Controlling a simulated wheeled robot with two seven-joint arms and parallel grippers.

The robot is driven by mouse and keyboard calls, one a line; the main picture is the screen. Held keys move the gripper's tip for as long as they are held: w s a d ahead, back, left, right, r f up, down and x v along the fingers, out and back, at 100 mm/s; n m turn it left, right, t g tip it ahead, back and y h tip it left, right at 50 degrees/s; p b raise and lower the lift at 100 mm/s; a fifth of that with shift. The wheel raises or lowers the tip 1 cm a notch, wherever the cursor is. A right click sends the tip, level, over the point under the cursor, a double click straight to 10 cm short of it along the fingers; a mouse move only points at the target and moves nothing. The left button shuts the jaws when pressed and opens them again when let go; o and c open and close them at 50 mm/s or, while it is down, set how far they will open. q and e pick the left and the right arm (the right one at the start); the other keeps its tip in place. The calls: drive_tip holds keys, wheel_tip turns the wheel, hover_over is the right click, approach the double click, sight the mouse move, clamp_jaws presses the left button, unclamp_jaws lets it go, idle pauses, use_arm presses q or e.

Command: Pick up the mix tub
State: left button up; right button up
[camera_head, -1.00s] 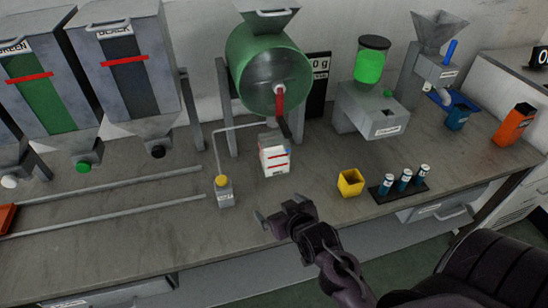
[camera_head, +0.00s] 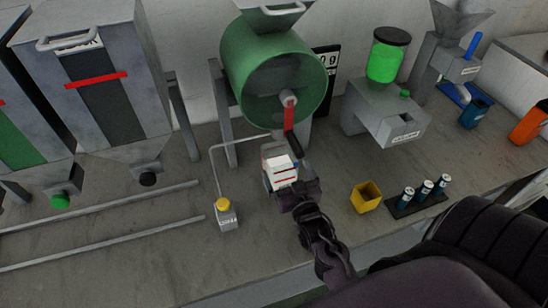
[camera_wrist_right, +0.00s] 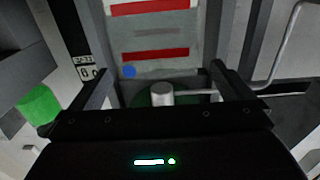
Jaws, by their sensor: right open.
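The mix tub (camera_head: 281,172), a small white box with red stripes, stands on the bench below the green drum mixer (camera_head: 268,70). Its striped face also fills the upper middle of the right wrist view (camera_wrist_right: 150,38). My right gripper (camera_head: 285,182) is at the tub, open, with one finger on each side of it. In the right wrist view the fingers (camera_wrist_right: 168,62) flank the tub with the jaws apart; whether they touch it I cannot tell. The tub's lower part is partly hidden by the gripper. My left gripper is not in view.
A bottle with a yellow cap (camera_head: 227,215) and a bent tube stands left of the tub. A yellow cup (camera_head: 366,197) and a dark rack of vials (camera_head: 418,200) are to the right. The mixer's red handle (camera_head: 290,120) hangs just above the tub.

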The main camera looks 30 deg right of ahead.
sight(285, 165)
drive_tip(key=shift+w+d+r, duration=0.1)
drive_tip(key=shift+w, duration=0.3)
drive_tip(key=p+x, duration=0.1)
drive_tip(key=x, duration=0.2)
drive_tip(key=shift+d+r+p, duration=0.1)
drive_tip(key=shift+r+p, duration=0.15)
drive_tip(key=shift+p, duration=0.15)
drive_tip(key=shift+f+p+x, duration=0.2)
drive_tip(key=shift+p+x, duration=0.1)
drive_tip(key=shift+x, duration=0.95)
drive_tip(key=shift+w+d+f, duration=0.1)
drive_tip(key=shift+w+d, duration=0.1)
drive_tip(key=shift+w, duration=0.2)
drive_tip(key=c, duration=1.6)
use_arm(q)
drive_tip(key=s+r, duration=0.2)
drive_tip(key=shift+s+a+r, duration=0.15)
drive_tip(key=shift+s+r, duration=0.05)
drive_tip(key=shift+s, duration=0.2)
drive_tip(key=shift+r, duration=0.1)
